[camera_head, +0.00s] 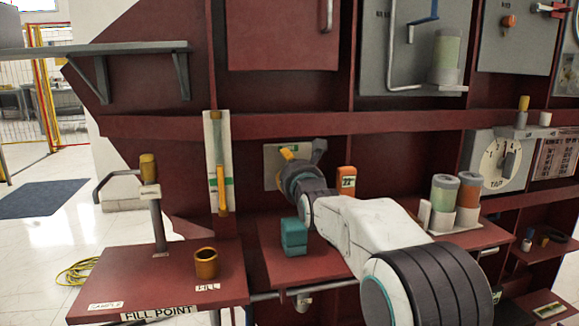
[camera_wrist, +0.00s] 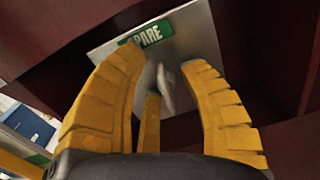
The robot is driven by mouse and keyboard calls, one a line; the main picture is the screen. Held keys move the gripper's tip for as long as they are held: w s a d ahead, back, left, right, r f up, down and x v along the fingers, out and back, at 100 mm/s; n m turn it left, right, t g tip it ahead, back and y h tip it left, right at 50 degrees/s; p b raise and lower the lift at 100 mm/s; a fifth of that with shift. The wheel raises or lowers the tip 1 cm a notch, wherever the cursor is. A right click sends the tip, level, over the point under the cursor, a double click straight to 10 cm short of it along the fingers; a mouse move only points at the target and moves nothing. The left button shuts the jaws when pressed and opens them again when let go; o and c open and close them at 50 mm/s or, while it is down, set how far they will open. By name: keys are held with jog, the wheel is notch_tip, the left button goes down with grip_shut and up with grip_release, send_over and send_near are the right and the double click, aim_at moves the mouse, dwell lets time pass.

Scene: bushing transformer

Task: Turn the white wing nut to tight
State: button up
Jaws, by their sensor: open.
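The white wing nut (camera_wrist: 166,88) shows in the wrist view as a pale, narrow wing standing out from a grey plate with a green SPARE label (camera_wrist: 147,34). My gripper (camera_wrist: 164,61) is open, with yellow ribbed fingers to the left and right of the nut and a third finger low in the middle. I see a gap on both sides of the nut. In the head view my gripper (camera_head: 298,160) is in front of the grey plate (camera_head: 272,160) on the dark red panel. The nut is not discernible there, behind my gripper.
Below the plate, a red shelf holds a teal block (camera_head: 293,237) and an orange block (camera_head: 346,180). Capped containers (camera_head: 444,192) stand right of my arm. A brown cup (camera_head: 206,263) and a post with a yellow top (camera_head: 148,167) stand on the left shelf.

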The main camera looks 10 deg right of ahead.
jog(key=shift+o, duration=0.3)
grip_shut()
jog(key=shift+d+r+m+b, duration=0.15)
jog(key=shift+m+b, duration=0.1)
jog(key=shift+m, duration=0.9)
jog(key=shift+d+r+m+b, duration=0.1)
jog(key=shift+m+b, duration=0.15)
jog(key=shift+m, duration=0.9)
jog(key=shift+c, duration=0.8)
grip_release()
jog(key=shift+d, duration=0.1)
jog(key=shift+o, duration=0.5)
jog(key=shift+f, duration=0.2)
